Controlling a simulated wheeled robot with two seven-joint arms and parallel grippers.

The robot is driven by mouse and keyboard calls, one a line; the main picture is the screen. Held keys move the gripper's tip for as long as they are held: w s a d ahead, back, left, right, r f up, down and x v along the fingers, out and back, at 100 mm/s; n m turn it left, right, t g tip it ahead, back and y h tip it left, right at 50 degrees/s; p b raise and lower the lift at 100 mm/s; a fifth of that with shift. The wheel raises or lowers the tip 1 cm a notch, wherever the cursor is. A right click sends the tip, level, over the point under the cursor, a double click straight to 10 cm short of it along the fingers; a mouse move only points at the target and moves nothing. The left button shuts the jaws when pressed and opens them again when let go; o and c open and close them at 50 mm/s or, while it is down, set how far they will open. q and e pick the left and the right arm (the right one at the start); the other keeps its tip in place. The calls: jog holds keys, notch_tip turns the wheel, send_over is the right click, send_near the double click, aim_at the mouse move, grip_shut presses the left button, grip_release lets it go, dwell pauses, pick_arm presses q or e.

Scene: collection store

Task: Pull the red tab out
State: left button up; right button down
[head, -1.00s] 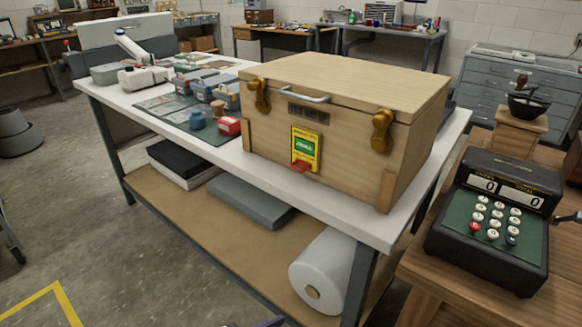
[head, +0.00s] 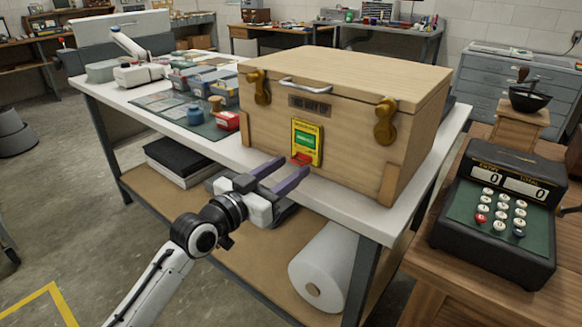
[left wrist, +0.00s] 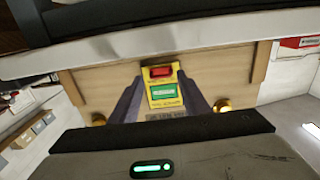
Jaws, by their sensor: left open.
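The red tab (head: 301,159) sticks out at the lower edge of a yellow tag (head: 307,140) with a green panel, on the front of a wooden crate (head: 350,140). In the left wrist view the picture is upside down, and the red tab (left wrist: 161,72) shows above the green panel. My left gripper (head: 290,172) is open and empty. Its two dark fingers point at the crate front, just below and short of the tab. In the left wrist view the fingers lie either side of the yellow tag. My right gripper is not in view.
The crate stands on a white-topped workbench (head: 215,150) with brass latches on its front. A black cash register (head: 500,215) stands on a wooden table at right. A white roll (head: 320,270) lies on the lower shelf.

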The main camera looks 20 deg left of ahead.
pick_arm(q)
jog(key=shift+x, duration=0.9)
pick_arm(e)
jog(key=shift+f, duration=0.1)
